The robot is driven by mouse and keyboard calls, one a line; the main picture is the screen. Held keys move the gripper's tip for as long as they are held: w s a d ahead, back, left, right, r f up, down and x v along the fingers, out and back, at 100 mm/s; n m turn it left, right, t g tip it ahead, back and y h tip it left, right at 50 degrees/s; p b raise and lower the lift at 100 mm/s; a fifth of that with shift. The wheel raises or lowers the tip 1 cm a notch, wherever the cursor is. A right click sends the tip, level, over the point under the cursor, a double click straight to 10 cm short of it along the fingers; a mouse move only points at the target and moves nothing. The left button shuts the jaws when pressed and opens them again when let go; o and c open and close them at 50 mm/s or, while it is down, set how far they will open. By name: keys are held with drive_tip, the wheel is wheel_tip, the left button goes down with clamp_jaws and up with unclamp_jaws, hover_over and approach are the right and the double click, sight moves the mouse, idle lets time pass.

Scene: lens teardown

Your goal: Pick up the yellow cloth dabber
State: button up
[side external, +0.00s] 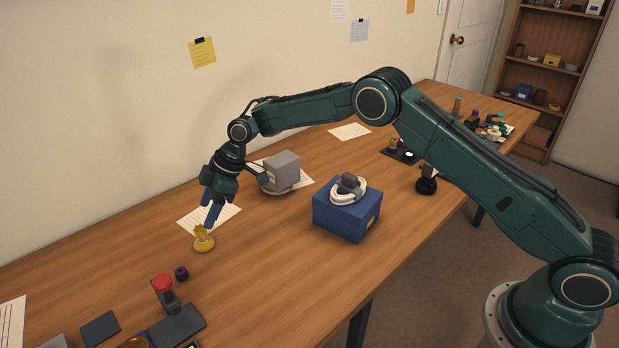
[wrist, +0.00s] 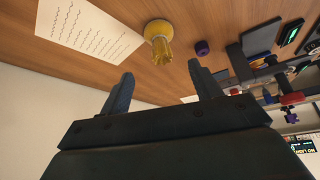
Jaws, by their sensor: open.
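The yellow cloth dabber (side external: 203,240) stands on the wooden table at the left, with a round base and a tufted top. In the wrist view the dabber (wrist: 159,38) lies ahead of the fingertips, roughly between their lines but apart from them. My gripper (side external: 211,217) is just above and slightly right of the dabber in the side view, angled downward. Its two blue-grey fingers (wrist: 158,80) are spread with nothing between them. In the side view the fingers overlap closely, so the gap to the dabber is hard to judge.
A written sheet (side external: 190,219) lies beside the dabber. A small purple knob (side external: 181,273) and a red-topped device (side external: 164,290) stand in front. A grey box (side external: 281,170) and a blue box (side external: 345,221) with a white coil are to the right. Table left of the dabber is clear.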

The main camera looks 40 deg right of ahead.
sight(202, 228)
drive_tip(key=shift+x, duration=1.85)
drive_tip(key=shift+x, duration=2.6)
drive_tip(key=shift+s, duration=0.15)
drive_tip(key=shift+d, duration=0.1)
drive_tip(key=c, duration=1.3)
